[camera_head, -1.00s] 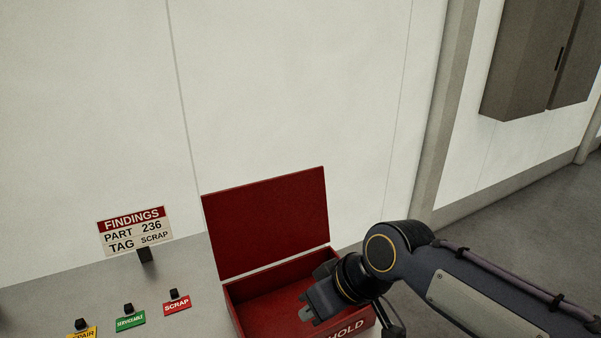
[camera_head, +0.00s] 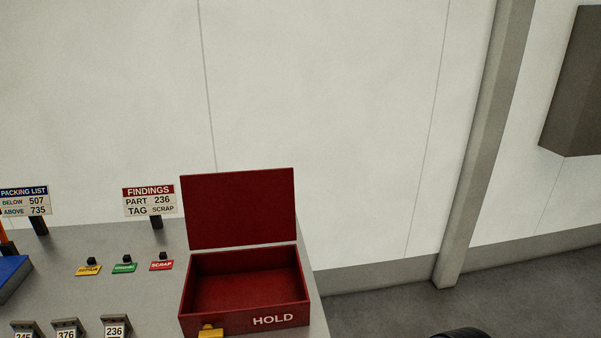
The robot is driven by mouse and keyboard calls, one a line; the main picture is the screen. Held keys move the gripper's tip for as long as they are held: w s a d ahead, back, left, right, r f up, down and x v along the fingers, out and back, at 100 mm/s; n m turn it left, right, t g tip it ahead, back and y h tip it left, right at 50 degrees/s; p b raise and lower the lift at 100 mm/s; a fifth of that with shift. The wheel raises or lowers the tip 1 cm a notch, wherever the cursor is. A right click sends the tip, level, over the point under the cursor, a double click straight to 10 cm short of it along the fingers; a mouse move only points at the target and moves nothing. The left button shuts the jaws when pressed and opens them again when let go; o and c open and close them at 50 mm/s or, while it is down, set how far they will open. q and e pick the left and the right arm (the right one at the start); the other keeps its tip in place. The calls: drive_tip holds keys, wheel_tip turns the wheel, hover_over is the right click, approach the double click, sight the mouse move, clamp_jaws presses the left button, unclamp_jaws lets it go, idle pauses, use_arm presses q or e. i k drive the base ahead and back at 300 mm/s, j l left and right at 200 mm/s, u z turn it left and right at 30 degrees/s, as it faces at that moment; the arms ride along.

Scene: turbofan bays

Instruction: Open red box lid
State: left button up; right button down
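The red box (camera_head: 245,318) stands on the right end of the grey bench, with HOLD in white on its front. Its lid (camera_head: 238,209) stands up at the back, open. The inside looks empty. A yellow latch piece (camera_head: 209,331) shows at the lower left of its front. At the bottom edge, right of the bench, a dark rounded part of my arm shows. Neither gripper's fingers are in view.
Yellow, green and red SCRAP (camera_head: 161,265) tags lie left of the box. A findings sign (camera_head: 149,200) and a packing list sign (camera_head: 25,200) stand behind them. Numbered parts (camera_head: 116,327) sit at the front. A blue box (camera_head: 11,277) is at far left. Floor is clear on the right.

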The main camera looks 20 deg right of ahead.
sight(252, 208)
drive_tip(key=l+u, duration=0.1)
drive_tip(key=l, duration=0.5)
drive_tip(key=l+u, duration=0.15)
drive_tip(key=l, duration=0.45)
drive_tip(key=k+l+u, duration=0.1)
drive_tip(key=l, duration=0.45)
drive_tip(key=i+l, duration=0.2)
drive_tip(key=l, duration=0.15)
drive_tip(key=i+l+u, duration=0.15)
drive_tip(key=l, duration=0.15)
drive_tip(key=i+l, duration=0.15)
drive_tip(key=l, duration=0.2)
drive_tip(key=i+l+u, duration=0.1)
drive_tip(key=l, duration=0.25)
drive_tip(key=i, duration=0.1)
